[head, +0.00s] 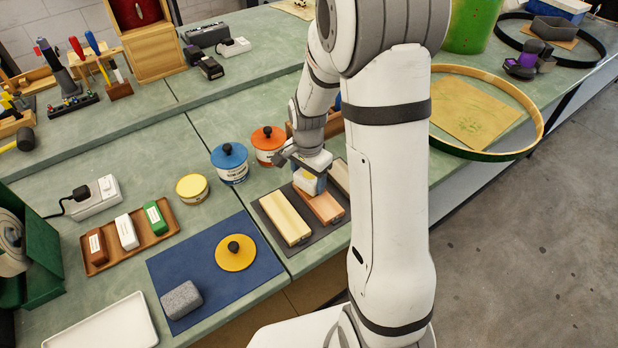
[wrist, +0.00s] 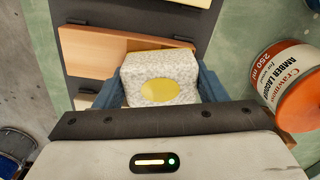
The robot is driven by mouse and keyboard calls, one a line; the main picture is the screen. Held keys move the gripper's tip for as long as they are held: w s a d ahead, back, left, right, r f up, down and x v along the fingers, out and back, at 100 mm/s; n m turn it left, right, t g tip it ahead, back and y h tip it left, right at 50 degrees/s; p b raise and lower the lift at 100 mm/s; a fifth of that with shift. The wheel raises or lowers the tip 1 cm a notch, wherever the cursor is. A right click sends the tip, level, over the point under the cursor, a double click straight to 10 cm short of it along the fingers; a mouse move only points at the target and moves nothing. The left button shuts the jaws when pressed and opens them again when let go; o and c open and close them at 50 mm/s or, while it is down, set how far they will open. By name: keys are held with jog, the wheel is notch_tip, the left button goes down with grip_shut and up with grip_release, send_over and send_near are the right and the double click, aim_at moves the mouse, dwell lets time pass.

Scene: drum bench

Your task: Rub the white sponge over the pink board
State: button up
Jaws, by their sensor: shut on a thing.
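My gripper (head: 308,167) is shut on the white sponge (head: 310,183), a speckled block with a yellow oval on its face. In the wrist view the sponge (wrist: 155,72) sits between the two blue fingers. The pink board (head: 322,206) is a salmon-coloured wooden slab, the middle one of three on a dark mat (head: 302,244). It also shows in the wrist view (wrist: 88,54), partly covered by the sponge. The sponge is over the far end of the pink board; I cannot tell whether it touches.
A cream board (head: 286,217) lies left of the pink one, and another pale board (head: 339,176) lies right, partly behind my arm. Blue-lidded (head: 230,162) and orange-lidded (head: 268,143) cans stand close by at the back. A grey block (head: 181,300) lies on the blue mat (head: 205,262).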

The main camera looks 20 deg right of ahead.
aim_at(317, 196)
jog(key=shift+s+d+b, duration=0.1)
jog(key=shift+s+d, duration=0.15)
jog(key=shift+s, duration=0.45)
jog(key=shift+s+d+b, duration=0.1)
jog(key=shift+s+d, duration=0.1)
jog(key=shift+s, duration=0.5)
jog(key=shift+s+d+b, duration=0.1)
jog(key=shift+s+d, duration=0.15)
jog(key=shift+s, duration=0.45)
jog(key=shift+w, duration=0.1)
jog(key=shift+w+a, duration=0.25)
jog(key=shift+w, duration=0.4)
jog(key=shift+w+a, duration=0.2)
jog(key=shift+w, duration=0.4)
jog(key=shift+s, duration=0.1)
jog(key=shift+s+d, duration=0.25)
jog(key=shift+s, duration=0.4)
jog(key=shift+s+d, duration=0.2)
jog(key=shift+s, duration=0.4)
jog(key=shift+w+a, duration=0.1)
jog(key=shift+w, duration=0.3)
jog(key=shift+s, duration=0.15)
